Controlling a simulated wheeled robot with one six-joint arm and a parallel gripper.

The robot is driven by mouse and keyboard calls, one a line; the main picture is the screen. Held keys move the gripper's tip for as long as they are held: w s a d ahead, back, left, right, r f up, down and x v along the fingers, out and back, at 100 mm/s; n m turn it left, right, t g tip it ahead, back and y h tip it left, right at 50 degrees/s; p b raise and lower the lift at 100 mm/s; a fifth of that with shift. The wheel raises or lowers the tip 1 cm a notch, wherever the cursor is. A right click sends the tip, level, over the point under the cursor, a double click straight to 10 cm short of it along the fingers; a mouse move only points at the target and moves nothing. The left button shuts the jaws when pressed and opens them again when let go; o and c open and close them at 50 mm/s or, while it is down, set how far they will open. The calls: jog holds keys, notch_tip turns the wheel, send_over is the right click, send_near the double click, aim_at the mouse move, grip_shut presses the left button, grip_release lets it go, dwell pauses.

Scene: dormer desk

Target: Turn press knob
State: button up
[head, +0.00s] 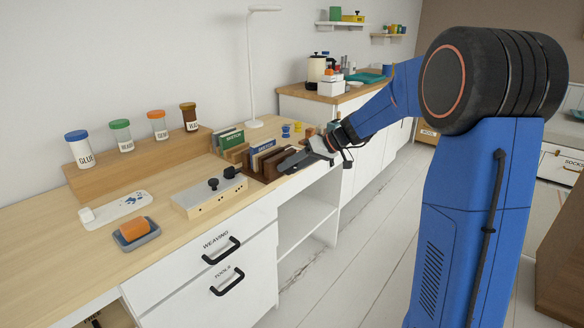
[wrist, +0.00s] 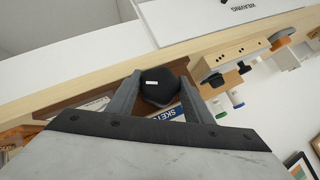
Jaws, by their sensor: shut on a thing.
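The black press knob (wrist: 157,90), with a small white mark on its face, sits between the two grey fingers of my gripper (wrist: 160,77) in the wrist view. The fingers are shut on it from both sides. In the head view my gripper (head: 287,164) is at the front right of the desk, beside the brown wooden press (head: 254,172). The knob cannot be made out there, behind the fingers. Brown wood also shows behind the knob in the wrist view.
A pale box with two black knobs (head: 209,196) lies to the left. A lamp (head: 252,70) and jars (head: 120,135) stand farther back. Open floor (head: 330,265) lies right of the desk.

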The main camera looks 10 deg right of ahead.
jog(key=shift+w+d+m+g+y, duration=0.1)
jog(key=shift+m+g+y, duration=0.65)
jog(key=shift+y, duration=0.65)
jog(key=shift+m, duration=0.25)
jog(key=o, duration=1)
jog(key=shift+o, duration=0.2)
jog(key=shift+d, duration=0.1)
jog(key=v, duration=1.7)
jog(key=shift+d+f, duration=0.2)
jog(key=shift+s, duration=0.2)
